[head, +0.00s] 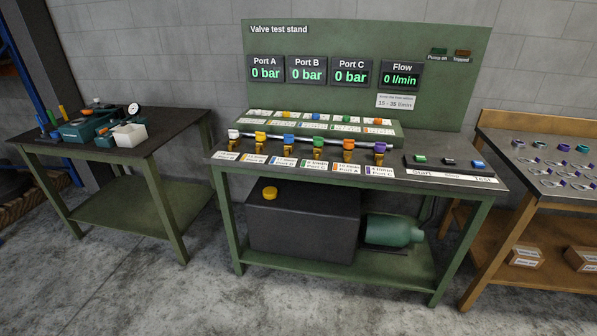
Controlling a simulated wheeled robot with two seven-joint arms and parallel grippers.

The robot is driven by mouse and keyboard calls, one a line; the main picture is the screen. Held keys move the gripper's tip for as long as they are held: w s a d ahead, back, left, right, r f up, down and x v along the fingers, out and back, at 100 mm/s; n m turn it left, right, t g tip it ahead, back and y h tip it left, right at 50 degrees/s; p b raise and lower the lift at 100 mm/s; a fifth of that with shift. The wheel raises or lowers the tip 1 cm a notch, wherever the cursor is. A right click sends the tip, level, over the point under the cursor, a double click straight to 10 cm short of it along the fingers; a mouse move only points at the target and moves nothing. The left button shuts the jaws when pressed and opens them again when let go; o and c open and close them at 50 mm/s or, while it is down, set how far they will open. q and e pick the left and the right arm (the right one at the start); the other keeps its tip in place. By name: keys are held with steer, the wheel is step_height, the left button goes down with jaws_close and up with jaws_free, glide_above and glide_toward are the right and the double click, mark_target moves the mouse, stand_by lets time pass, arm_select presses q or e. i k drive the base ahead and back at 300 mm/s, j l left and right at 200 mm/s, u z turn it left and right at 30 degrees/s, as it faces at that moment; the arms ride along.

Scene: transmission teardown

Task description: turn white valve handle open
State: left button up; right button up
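The white valve handle (233,134) is at the left end of a row of coloured handles on a pipe along the front of the green valve test stand (218,187). Yellow (260,136), blue (289,139), green (318,142), orange (349,144) and purple (380,147) handles follow to its right. The white handle is too small to tell how far it is turned. The displays for Port A (265,70), Port B, Port C and Flow (400,76) all read 0. Neither of my grippers is in the head view.
A left table (62,151) holds tools, a gauge (134,109) and a white box (130,136). A wooden bench (492,145) with small rings stands at the right. A black tank (303,222) and green motor (392,230) sit under the stand. The concrete floor in front is clear.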

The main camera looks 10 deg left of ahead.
mark_target(233, 133)
steer(key=i+j, duration=0.2)
steer(key=i+j+z, duration=0.15)
steer(key=j, duration=0.25)
steer(key=i+j, duration=0.25)
steer(key=i+j+z, duration=0.1)
steer(key=j, duration=0.35)
steer(key=i+j+z, duration=0.1)
steer(key=i+j, duration=0.15)
steer(key=j, duration=0.1)
